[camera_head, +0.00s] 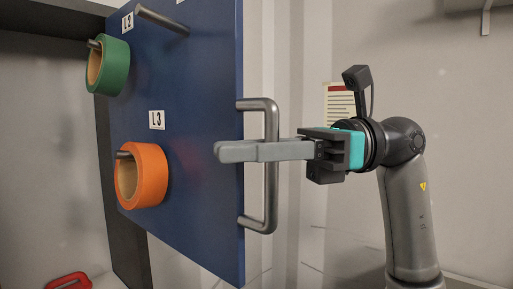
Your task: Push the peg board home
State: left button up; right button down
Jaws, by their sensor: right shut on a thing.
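The blue peg board (190,115) stands upright, its face angled to the left. A grey bar handle (270,178) is fixed at its right edge. My right gripper (222,151) comes in from the right, its fingers level and shut on the handle bar. The fingertips reach past the bar, in front of the board's right edge. A green tape roll (110,66) hangs on a peg by label L2. An orange tape roll (143,176) hangs on a peg by label L3. My left gripper is not in view.
A bare peg (162,20) sticks out near the board's top. A dark frame (103,150) stands behind the board's left side. A red object (70,281) lies at the bottom left. A notice (338,104) is on the wall behind my right wrist.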

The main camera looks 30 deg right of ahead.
aim_at(186, 142)
jog(key=w+a, duration=0.1)
jog(key=w, duration=0.2)
jog(key=w+a+p, duration=0.1)
jog(key=w, duration=0.2)
jog(key=w+a+p, duration=0.1)
jog(key=w+a, duration=0.1)
jog(key=w, duration=0.2)
jog(key=shift+r, duration=0.2)
jog(key=shift+w+a+f, duration=0.1)
jog(key=shift+w+a, duration=0.1)
jog(key=shift+w, duration=0.25)
jog(key=c, duration=0.8)
grip_release()
jog(key=shift+f, duration=0.1)
jog(key=shift+d, duration=0.1)
jog(key=shift+s+d, duration=0.1)
jog(key=shift+d, duration=0.2)
jog(key=s+d+b, duration=0.3)
jog(key=d, duration=1.1)
jog(key=shift+b, duration=0.3)
